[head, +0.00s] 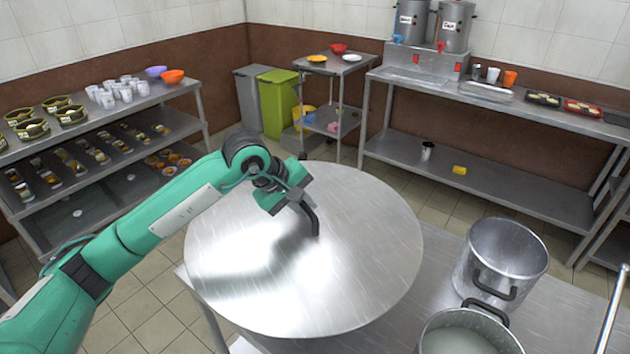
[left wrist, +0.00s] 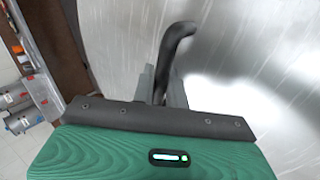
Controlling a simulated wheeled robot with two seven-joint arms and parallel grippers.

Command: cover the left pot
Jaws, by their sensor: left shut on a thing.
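A large round steel lid (head: 370,240) fills the middle of the head view, with a dark curved handle (head: 313,220) on top. My left gripper (head: 302,200) is shut on that handle. In the left wrist view the handle (left wrist: 178,45) rises between the two fingers (left wrist: 160,85), and the shiny lid (left wrist: 260,60) lies behind it. The lid hides whatever is beneath it; I cannot tell whether it is resting or lifted. An open, empty-looking steel pot (head: 503,260) stands at the right. Another pot (head: 462,335) with pale liquid is cut off at the bottom edge. My right gripper is not in view.
The steel table (head: 560,315) shows around the pots. A shelf of cups and bowls (head: 180,88) stands at the left. A long counter (head: 440,85) with two urns runs along the back right. A green bin (head: 277,105) and a small cart (head: 335,70) stand at the back.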

